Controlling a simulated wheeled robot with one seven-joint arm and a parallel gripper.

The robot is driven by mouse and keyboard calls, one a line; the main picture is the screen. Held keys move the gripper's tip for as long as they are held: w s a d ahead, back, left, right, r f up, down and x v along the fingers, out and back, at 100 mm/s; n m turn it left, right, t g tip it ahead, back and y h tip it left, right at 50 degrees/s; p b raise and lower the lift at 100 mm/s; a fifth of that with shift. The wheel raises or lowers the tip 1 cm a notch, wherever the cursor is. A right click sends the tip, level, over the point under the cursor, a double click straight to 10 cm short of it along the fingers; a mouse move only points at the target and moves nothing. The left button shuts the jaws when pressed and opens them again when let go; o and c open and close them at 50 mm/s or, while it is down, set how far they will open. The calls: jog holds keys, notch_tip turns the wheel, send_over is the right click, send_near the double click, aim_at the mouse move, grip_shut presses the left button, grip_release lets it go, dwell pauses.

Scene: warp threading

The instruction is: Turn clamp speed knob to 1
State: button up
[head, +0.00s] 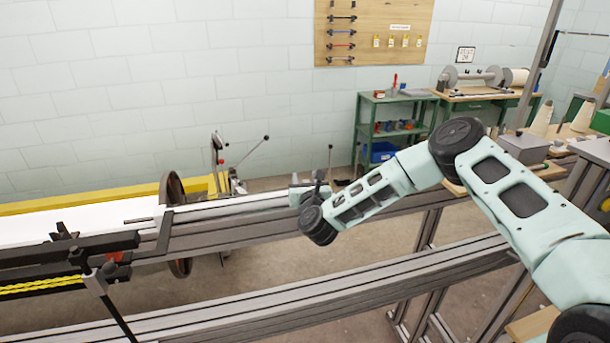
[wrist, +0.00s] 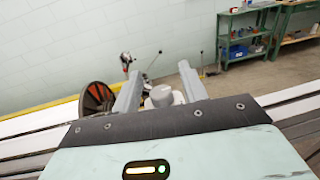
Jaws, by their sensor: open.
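My gripper (wrist: 160,70) is open in the wrist view, with its two grey fingers apart. A light grey, rounded knob-like part (wrist: 161,97) shows between the fingers. It looks like the clamp speed knob, but no scale or number on it can be read. I cannot tell whether the fingers touch it. In the head view my gripper (head: 299,190) is small and partly hidden by my wrist, close above the grey metal rail (head: 235,228). The knob cannot be made out in the head view.
A dark wheel (head: 173,195) and upright levers (head: 217,160) stand behind the rail to the left; the wheel also shows in the wrist view (wrist: 96,100). A second rail (head: 260,300) runs in front. A green shelf (head: 390,130) stands at the back wall.

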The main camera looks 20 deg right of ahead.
jog(key=shift+w, duration=0.3)
grip_shut()
jog(key=shift+f+y+b, duration=0.15)
jog(key=shift+y+b, duration=0.15)
jog(key=shift+b, duration=0.25)
